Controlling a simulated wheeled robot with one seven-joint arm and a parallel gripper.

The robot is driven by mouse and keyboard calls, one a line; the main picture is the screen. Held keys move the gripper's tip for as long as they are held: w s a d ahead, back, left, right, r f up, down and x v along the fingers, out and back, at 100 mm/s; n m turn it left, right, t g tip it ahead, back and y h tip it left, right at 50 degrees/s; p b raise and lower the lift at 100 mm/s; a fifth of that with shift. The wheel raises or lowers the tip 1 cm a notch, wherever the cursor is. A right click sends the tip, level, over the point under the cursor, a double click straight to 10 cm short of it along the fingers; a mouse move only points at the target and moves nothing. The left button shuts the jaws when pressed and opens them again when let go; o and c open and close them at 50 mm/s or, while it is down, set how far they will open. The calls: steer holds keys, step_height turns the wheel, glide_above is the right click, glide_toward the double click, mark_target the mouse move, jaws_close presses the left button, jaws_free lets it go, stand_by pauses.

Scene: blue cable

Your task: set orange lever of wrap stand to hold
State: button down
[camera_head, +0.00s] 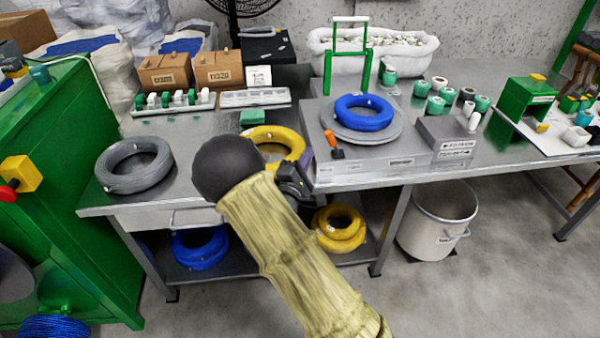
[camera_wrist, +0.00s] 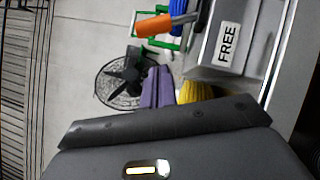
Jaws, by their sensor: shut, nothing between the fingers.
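The wrap stand (camera_head: 402,165) is a grey box on the right bench with a round turntable (camera_head: 398,133) bearing a blue cable coil (camera_head: 364,112). Its orange lever (camera_head: 331,139) stands at the front left corner of the box, tilted. In the wrist view the lever's orange handle (camera_wrist: 153,25) lies near the top, beside a white FREE label (camera_wrist: 227,44). My gripper (camera_head: 306,160) is left of and below the lever, apart from it, and partly hidden by my arm. Its purple fingers (camera_wrist: 157,72) are together and empty in the wrist view.
A yellow coil (camera_head: 278,138) and a grey coil (camera_head: 134,166) lie on the left bench. A green frame (camera_head: 327,70) rises behind the turntable. A smaller grey block (camera_head: 446,138) with labels stands at right. A white bin (camera_head: 435,225) is below.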

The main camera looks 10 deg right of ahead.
mark_target(333, 142)
steer(key=d, duration=0.1)
steer(key=d+r, duration=0.1)
steer(key=w+d, duration=0.1)
steer(key=shift+d+r, duration=0.3)
steer(key=shift+d, duration=0.05)
steer(key=shift+s+a+r, duration=0.1)
steer(key=shift+r, duration=0.05)
